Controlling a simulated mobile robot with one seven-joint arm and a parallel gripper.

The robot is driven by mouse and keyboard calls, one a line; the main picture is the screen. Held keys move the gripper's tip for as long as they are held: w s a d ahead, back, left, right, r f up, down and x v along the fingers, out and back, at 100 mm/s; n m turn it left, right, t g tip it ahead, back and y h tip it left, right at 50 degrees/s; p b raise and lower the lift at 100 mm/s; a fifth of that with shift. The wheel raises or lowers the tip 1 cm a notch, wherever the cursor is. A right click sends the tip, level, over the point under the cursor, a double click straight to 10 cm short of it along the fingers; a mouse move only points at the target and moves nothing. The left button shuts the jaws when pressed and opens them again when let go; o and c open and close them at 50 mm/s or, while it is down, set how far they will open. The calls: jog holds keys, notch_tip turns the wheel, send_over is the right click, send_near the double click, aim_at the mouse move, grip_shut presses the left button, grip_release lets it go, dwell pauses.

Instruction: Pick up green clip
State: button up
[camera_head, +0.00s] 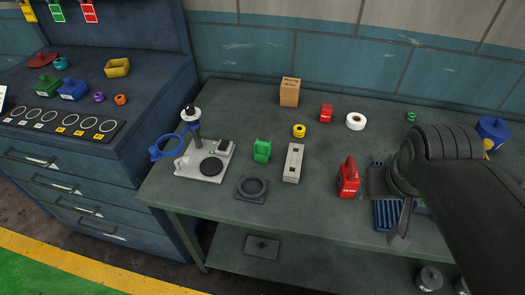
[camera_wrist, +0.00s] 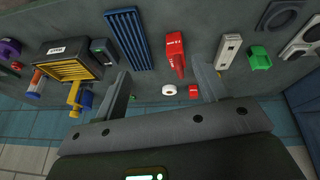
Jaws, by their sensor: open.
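A green clip-like block (camera_head: 262,150) stands on the workbench left of the grey slotted block, near the middle of the bench in the head view. It also shows at the upper right of the wrist view (camera_wrist: 259,57), right of the grey block. My gripper (camera_head: 401,225) is over the right part of the bench, well to the right of the green block. In the wrist view my gripper (camera_wrist: 162,78) has its two fingers spread wide, with nothing held between them. The green block lies outside the fingers, beyond the right one.
A red block (camera_head: 349,178) and the grey slotted block (camera_head: 293,163) stand between my gripper and the green block. A grey stand with a blue ring (camera_head: 203,162) and a dark ring plate (camera_head: 252,188) are close by. Another green piece (camera_head: 43,86) sits on the left cabinet.

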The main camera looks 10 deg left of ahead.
jog(key=w+f+n+g+h, duration=0.3)
jog(key=w+f+n+h, duration=0.15)
jog(key=f+n, duration=0.25)
jog(key=n+t+y, duration=0.3)
jog(key=n+t, duration=1.4)
jog(key=n, duration=0.9)
send_near(262, 145)
jog(key=w, duration=0.6)
jog(key=w+d, duration=0.1)
jog(key=w, duration=0.2)
jog(key=shift+r, duration=0.1)
jog(key=shift+c, duration=0.6)
jog(key=c, duration=0.9)
jog(key=shift+r, duration=0.1)
jog(key=shift+c, duration=0.2)
